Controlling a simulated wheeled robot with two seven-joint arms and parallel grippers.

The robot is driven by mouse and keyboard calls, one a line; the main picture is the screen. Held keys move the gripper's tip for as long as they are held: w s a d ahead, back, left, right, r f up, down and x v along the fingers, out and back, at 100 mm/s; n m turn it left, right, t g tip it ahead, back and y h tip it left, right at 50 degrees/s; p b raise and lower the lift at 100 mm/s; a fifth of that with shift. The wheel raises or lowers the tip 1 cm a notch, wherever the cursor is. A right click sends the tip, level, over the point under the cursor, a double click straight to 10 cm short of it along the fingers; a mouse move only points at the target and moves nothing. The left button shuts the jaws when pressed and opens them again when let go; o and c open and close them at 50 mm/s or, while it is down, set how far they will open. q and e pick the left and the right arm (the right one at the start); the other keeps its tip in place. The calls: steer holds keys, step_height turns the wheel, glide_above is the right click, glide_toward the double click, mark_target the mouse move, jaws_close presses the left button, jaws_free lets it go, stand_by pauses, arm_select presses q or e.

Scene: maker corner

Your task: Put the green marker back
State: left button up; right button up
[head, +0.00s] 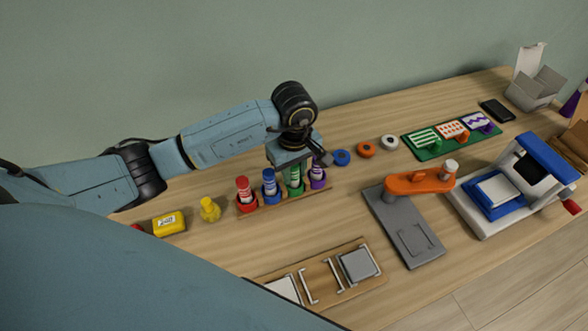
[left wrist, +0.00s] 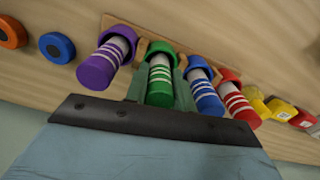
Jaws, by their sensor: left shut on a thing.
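My left gripper (head: 293,163) points down over the marker rack and is shut on the green marker (head: 295,176). In the left wrist view the green marker (left wrist: 160,82) has white bands and sits between the two fingers. Its far end is in the green cup (left wrist: 159,50) of the wooden rack (head: 265,206); how deep it sits is hidden. The red marker (head: 243,187), blue marker (head: 269,180) and purple marker (head: 318,172) stand in cups of their own colours. The right gripper is not in view.
Yellow items (head: 170,222) lie left of the rack. Blue, orange and white rolls (head: 366,150) lie to its right. An orange-armed grey device (head: 410,225), a blue-and-white press (head: 520,185) and a wooden tray (head: 325,280) stand nearby. Some bare table lies before the rack.

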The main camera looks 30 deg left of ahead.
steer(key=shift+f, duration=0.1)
arm_select(q)
steer(key=shift+f, duration=0.2)
steer(key=o, duration=0.9)
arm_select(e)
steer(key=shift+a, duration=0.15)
arm_select(q)
steer(key=shift+r, duration=0.1)
steer(key=shift+r, duration=0.3)
step_height(320, 180, up, 11)
steer(key=shift+f+p, duration=0.2)
steer(key=shift+p, duration=0.1)
steer(key=shift+r, duration=0.55)
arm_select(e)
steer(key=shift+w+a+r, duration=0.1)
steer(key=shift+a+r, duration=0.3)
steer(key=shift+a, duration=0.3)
